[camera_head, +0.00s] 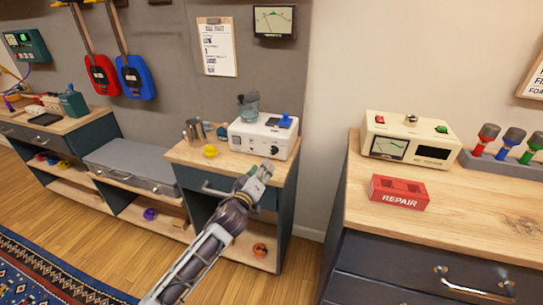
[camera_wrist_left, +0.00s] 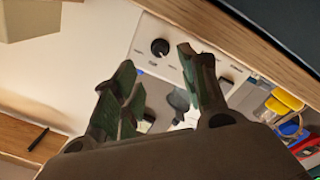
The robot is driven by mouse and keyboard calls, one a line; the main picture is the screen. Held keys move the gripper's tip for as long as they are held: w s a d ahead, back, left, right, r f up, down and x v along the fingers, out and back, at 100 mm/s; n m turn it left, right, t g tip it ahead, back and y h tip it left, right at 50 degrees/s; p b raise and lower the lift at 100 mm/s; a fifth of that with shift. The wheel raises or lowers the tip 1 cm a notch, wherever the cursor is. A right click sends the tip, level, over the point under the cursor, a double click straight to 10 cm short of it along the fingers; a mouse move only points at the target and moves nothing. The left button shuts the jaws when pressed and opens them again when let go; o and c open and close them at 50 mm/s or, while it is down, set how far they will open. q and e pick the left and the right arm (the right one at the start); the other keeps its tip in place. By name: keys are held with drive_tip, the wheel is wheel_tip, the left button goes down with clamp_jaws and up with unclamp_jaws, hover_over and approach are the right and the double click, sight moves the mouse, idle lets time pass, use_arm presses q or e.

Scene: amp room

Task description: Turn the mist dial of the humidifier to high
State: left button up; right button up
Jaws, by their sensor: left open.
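The humidifier appears to be the white box (camera_head: 245,139) on the wooden bench at centre, with a grey see-through piece on top. Its black dial (camera_head: 274,151) is on the front face, low and to the right. In the left wrist view a round black dial (camera_wrist_left: 160,47) shows on the white front panel, just beyond the fingers. The dial's labels are too small to read. My left gripper (camera_head: 265,171) is just in front of and below the dial, pointing at the front face. In the wrist view its fingers (camera_wrist_left: 157,62) are spread and empty. My right gripper is not in view.
A metal mug (camera_head: 194,131) and a yellow item (camera_head: 211,151) stand left of the humidifier on the bench (camera_head: 191,156). A blue item (camera_head: 285,120) is on top of the box. The right bench holds a cream device (camera_head: 408,128) and a red REPAIR box (camera_head: 399,192).

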sight(273, 153)
use_arm(q)
drive_tip(key=shift+x, duration=2.35)
drive_tip(key=shift+b+x, duration=0.4)
drive_tip(key=shift+x, duration=2.3)
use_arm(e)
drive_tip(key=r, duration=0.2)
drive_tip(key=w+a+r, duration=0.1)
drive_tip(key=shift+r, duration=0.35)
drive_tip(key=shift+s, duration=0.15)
use_arm(q)
drive_tip(key=shift+c, duration=1)
clamp_jaws()
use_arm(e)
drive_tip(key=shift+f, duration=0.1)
